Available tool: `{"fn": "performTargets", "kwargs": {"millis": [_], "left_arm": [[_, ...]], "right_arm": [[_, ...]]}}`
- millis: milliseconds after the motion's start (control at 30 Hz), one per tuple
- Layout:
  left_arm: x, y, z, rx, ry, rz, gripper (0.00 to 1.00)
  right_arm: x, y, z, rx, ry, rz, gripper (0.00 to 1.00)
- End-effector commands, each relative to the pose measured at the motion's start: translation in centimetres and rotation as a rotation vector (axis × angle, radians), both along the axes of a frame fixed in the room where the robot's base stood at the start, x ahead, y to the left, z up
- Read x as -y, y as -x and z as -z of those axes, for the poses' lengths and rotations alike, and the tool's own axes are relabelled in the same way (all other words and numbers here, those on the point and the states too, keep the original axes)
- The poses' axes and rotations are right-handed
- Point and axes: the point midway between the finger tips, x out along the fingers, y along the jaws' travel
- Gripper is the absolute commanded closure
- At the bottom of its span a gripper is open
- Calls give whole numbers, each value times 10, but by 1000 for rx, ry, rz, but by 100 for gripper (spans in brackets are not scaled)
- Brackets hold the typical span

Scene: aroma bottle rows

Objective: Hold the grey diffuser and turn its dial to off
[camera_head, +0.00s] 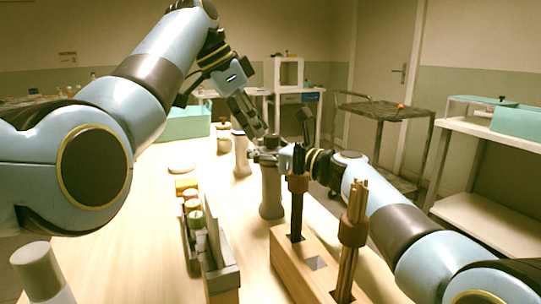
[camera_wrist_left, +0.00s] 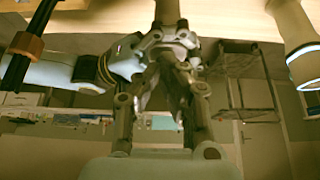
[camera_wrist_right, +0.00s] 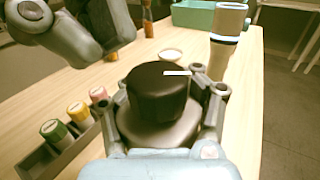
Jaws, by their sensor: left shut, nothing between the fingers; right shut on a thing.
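The grey diffuser (camera_head: 270,192) stands upright on the wooden table, with its body also showing at the top of the left wrist view (camera_wrist_left: 168,11). My right gripper (camera_head: 268,154) is shut around its upper part. The right wrist view shows the dark dial (camera_wrist_right: 158,92) on top, with a white mark pointing to the right, and the gripper's fingers on either side. My left gripper (camera_head: 258,128) is shut and empty, just above the diffuser's top. In the left wrist view its fingers overlap the right gripper, so I cannot tell whether they touch the dial.
Another diffuser (camera_wrist_right: 228,40) with a lit ring stands behind. A grey rack (camera_wrist_right: 70,150) of small capped bottles is at the left. A wooden block (camera_head: 285,250) with dark sticks stands in front.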

Motion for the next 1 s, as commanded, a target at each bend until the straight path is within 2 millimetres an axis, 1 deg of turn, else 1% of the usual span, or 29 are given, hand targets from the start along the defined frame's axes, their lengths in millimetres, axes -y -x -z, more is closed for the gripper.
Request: {"fn": "performTargets", "kwargs": {"millis": [100, 233, 1000], "left_arm": [[0, 0, 11, -1, -1, -1, 100], [0, 0, 16, 0, -1, -1, 100], [2, -2, 18, -2, 0, 0, 100]], "right_arm": [[0, 0, 0, 0, 0, 0, 100], [0, 0, 0, -1, -1, 0, 100], [0, 0, 0, 0, 0, -1, 100]]}}
